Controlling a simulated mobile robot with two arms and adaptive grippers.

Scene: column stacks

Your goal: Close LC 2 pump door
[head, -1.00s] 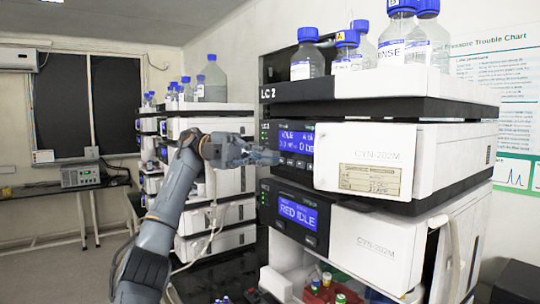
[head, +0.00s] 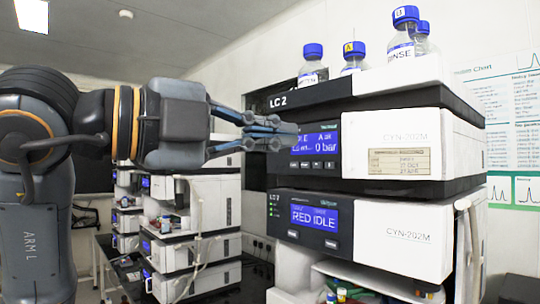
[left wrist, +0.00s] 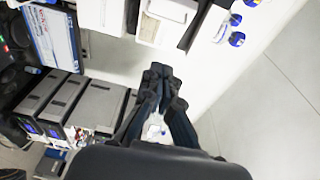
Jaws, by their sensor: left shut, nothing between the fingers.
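The LC 2 stack (head: 310,101) stands at the right in the head view. Its pump module has a blue display (head: 314,143) reading idle and 0 bar. The white pump door (head: 390,150), marked CYN-202M, with a beige label, is right of that display. It looks about flush with the display panel; I cannot tell if a small gap is left. My left gripper (head: 285,130) is shut and empty, its tips in front of the display's left part, left of the door. Whether they touch the panel is unclear. The left wrist view also shows the shut fingers (left wrist: 165,78).
Several blue-capped bottles (head: 312,67) stand on top of the stack. Below the pump is a module with a RED IDLE display (head: 314,217) and a white front (head: 392,236). A second stack (head: 195,255) stands behind, left. A wall chart (head: 513,120) hangs at the right.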

